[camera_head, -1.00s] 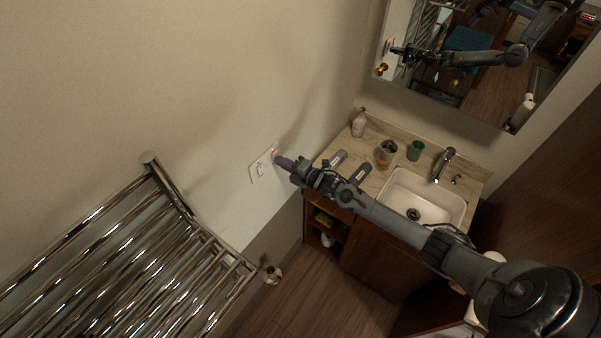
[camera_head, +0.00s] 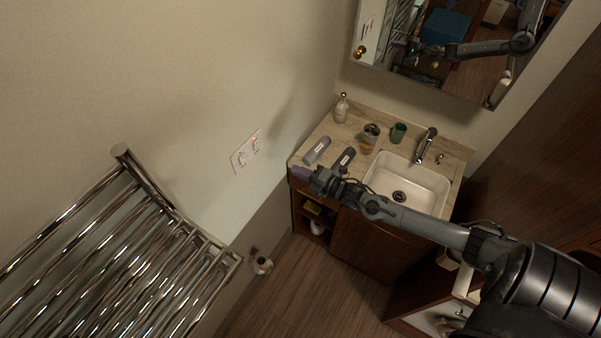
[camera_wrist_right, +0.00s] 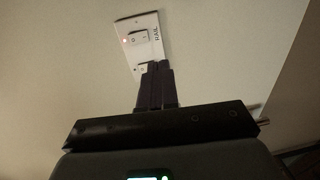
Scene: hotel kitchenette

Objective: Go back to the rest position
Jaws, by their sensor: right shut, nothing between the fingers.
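My right gripper (camera_head: 300,173) is shut and empty, in front of the counter's left end and clear of the wall. In the right wrist view its closed dark fingers (camera_wrist_right: 157,88) point toward a white switch plate. The switch plate (camera_head: 245,151) is on the wall to the left of the counter in the head view. In the wrist view the plate (camera_wrist_right: 141,45) has two rockers, a small red light and a label reading "RAIL"; the fingers cover part of its lower end. My left gripper is not in view.
A chrome towel rail (camera_head: 122,152) fills the lower left. The counter (camera_head: 325,131) holds a soap bottle (camera_head: 341,108), a green cup (camera_head: 398,132), a glass (camera_head: 367,145), two grey cylinders and a white sink (camera_head: 433,184). A mirror hangs above. Floor (camera_head: 290,290) shows below.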

